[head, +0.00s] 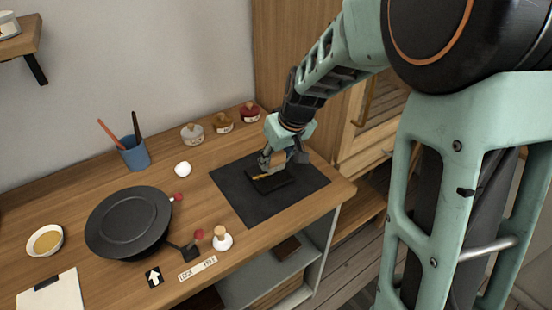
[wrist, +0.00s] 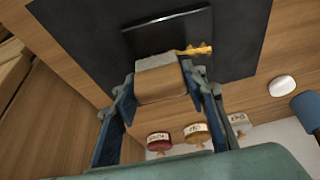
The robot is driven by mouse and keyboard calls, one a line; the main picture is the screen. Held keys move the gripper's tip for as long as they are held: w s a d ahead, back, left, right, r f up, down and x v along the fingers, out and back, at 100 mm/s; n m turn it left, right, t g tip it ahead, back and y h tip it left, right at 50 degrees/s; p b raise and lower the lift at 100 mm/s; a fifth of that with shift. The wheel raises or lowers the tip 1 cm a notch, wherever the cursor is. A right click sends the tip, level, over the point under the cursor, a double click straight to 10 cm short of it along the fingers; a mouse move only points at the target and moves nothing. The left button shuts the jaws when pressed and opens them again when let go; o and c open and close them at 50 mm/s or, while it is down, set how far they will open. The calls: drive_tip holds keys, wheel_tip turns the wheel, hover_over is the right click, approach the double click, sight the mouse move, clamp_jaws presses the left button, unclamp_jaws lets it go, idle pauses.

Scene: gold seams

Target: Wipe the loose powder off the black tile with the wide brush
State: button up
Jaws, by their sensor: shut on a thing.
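The black tile (head: 284,184) lies on a dark mat (head: 236,188) at the right of the bench. It is at the top of the wrist view (wrist: 165,32). A streak of gold powder (wrist: 196,50) shows at the tile's near edge, right of the brush, and also in the head view (head: 262,177). My gripper (head: 273,157) is shut on the wide brush (wrist: 160,85), a wooden block with grey bristles. The bristles overlap the tile's edge in the wrist view; I cannot tell whether they touch it.
Three lidded jars (head: 222,123) stand along the wall behind. A blue cup with sticks (head: 134,154), a white rounded object (head: 183,169), a black round pan (head: 128,222), a small stoppered bottle (head: 222,240) and a gold-filled bowl (head: 45,241) are to the left. Bare mat surrounds the tile.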

drive_tip(key=shift+s+d, duration=0.1)
drive_tip(key=shift+s, duration=0.1)
drive_tip(key=shift+w+f, duration=0.1)
drive_tip(key=shift+w, duration=0.1)
drive_tip(key=shift+s+b, duration=0.2)
drive_tip(key=shift+b, duration=0.15)
drive_tip(key=shift+w, duration=0.2)
drive_tip(key=shift+s, duration=0.25)
drive_tip(key=shift+s+a, duration=0.2)
drive_tip(key=shift+a, duration=0.6)
drive_tip(key=shift+s+a, duration=0.55)
drive_tip(key=shift+s, duration=0.15)
drive_tip(key=shift+w+a, duration=0.15)
drive_tip(key=shift+a, duration=0.7)
drive_tip(key=shift+r+p, duration=0.45)
drive_tip(key=shift+r, duration=0.45)
